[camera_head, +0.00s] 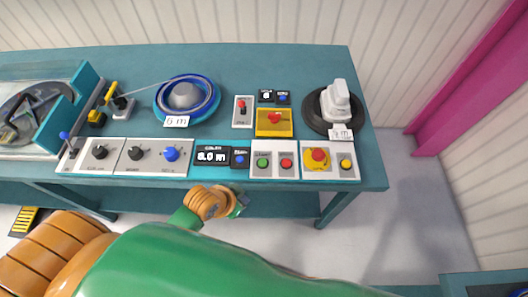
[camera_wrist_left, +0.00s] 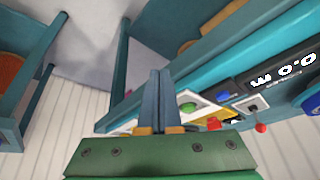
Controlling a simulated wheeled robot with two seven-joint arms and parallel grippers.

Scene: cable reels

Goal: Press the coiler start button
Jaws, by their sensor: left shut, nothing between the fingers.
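The control panel runs along the front edge of the teal bench. A green button (camera_head: 263,163) sits beside a red button (camera_head: 286,163) on one white plate, right of the coiler display (camera_head: 212,157). I cannot read their labels. The green button also shows in the left wrist view (camera_wrist_left: 188,106). My left gripper (camera_head: 240,207) is in front of the bench edge, below and left of the green button, apart from it. In the left wrist view its fingers (camera_wrist_left: 160,76) are together with nothing between them. My right gripper is not in view.
A yellow emergency-stop plate (camera_head: 317,158) lies right of the buttons. Behind stand a lever switch (camera_head: 242,110), a yellow box with a red knob (camera_head: 274,122), a blue reel (camera_head: 187,98) and a black reel (camera_head: 320,116). Knobs line the panel's left.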

